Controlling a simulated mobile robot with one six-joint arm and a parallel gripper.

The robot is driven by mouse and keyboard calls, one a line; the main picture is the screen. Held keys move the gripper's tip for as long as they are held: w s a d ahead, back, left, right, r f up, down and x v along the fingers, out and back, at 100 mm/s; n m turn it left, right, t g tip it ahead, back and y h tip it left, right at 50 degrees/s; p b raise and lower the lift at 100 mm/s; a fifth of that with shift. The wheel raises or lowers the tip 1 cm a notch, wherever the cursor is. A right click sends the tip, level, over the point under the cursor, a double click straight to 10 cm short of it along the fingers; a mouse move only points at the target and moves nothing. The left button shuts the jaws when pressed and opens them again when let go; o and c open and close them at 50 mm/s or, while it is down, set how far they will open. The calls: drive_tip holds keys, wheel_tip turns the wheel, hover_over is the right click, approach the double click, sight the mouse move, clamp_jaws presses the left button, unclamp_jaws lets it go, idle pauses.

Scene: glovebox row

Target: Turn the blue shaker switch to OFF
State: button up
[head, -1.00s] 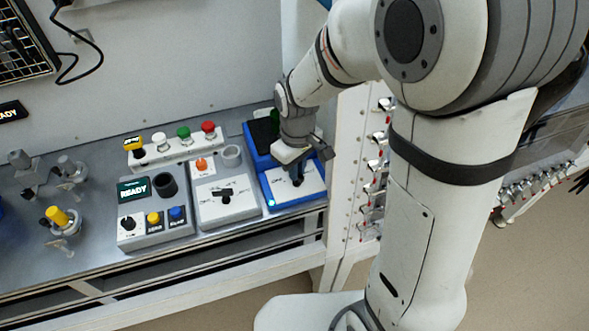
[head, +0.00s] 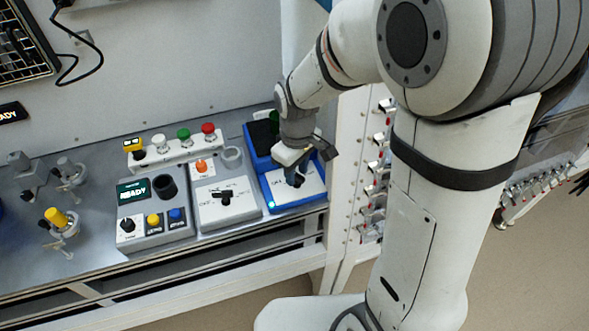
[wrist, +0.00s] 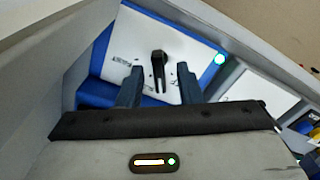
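The blue shaker (head: 270,194) stands at the right end of the bench with a white switch plate on its front. Its black switch knob (wrist: 158,66) shows in the wrist view. A small light (wrist: 220,59) on the shaker's corner is lit. My gripper (head: 297,180) points down over the white plate. In the wrist view my gripper (wrist: 158,78) is open, with one finger on each side of the knob and gaps visible. Whether a finger touches the knob cannot be told. In the head view the knob is mostly hidden by my gripper.
A grey device with a black switch (head: 222,194) stands just left of the shaker. A READY control box (head: 135,192) and a white button strip (head: 170,150) are further left. A white frame post (head: 343,190) rises close on the right.

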sight(297, 174)
drive_tip(key=shift+r, duration=0.1)
wheel_tip(297, 174, up, 7)
drive_tip(key=shift+r, duration=0.3)
idle(0.7)
